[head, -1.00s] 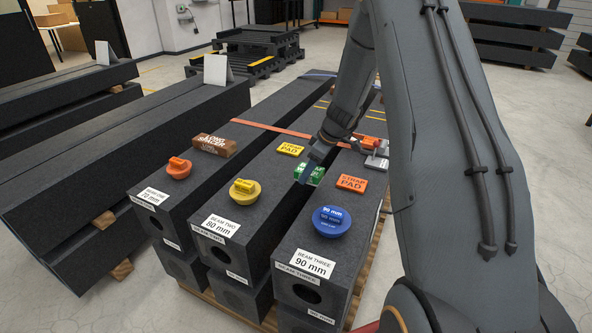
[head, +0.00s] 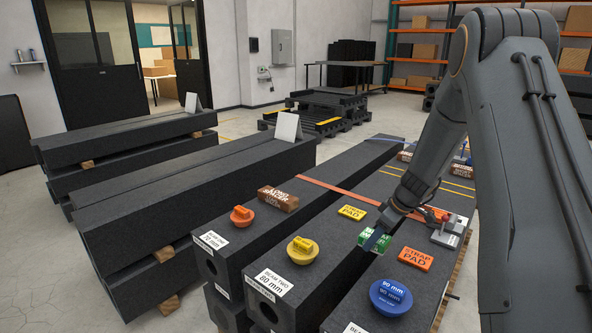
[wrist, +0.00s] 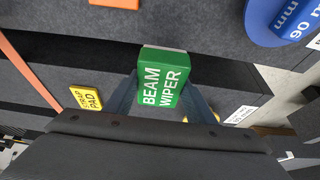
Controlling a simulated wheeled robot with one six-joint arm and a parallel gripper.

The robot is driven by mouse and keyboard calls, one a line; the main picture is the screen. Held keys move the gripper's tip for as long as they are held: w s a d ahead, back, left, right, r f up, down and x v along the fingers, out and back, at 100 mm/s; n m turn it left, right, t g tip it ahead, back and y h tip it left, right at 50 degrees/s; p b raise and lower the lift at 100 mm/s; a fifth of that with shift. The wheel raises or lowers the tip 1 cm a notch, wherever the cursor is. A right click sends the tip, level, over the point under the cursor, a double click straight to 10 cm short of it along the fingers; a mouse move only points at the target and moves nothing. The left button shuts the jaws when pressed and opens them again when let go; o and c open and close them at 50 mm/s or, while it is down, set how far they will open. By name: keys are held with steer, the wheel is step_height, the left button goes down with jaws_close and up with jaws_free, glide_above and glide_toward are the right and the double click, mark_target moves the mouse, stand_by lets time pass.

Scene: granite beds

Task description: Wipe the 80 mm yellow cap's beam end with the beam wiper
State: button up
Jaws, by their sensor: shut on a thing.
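My gripper (head: 376,241) is shut on the green beam wiper (wrist: 163,78), whose label faces the wrist camera. In the head view the wiper (head: 371,240) shows small between the fingertips, over the beams near beam three. The yellow cap (head: 303,249) sits on top of beam two (head: 283,232), near its front end, left of the gripper. Beam two's end face (head: 263,311) has a dark round hole, with an "80 mm" label (head: 274,282) on the top above it. In the wrist view the yellow cap is mostly hidden behind the gripper.
The orange cap (head: 242,216) and brown spacer (head: 278,198) are on beam one. The blue cap (head: 391,296) and an orange strap pad (head: 415,259) are on beam three. A yellow strap pad (head: 352,212) lies on beam two. An orange strap (head: 330,189) crosses the beams.

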step_height(320, 180, up, 7)
steer(key=shift+f+p, duration=0.1)
steer(key=shift+p, duration=0.45)
steer(key=s+a+r+m+t+h+b, duration=0.1)
steer(key=s+a+m, duration=0.4)
steer(key=s+a, duration=0.5)
steer(key=a+r, duration=0.1)
steer(key=a, duration=0.1)
steer(key=shift+s+a+r+m+h, duration=0.2)
steer(key=shift+s+a+m+h, duration=0.1)
steer(key=shift+a+h, duration=0.1)
steer(key=shift+d, duration=0.1)
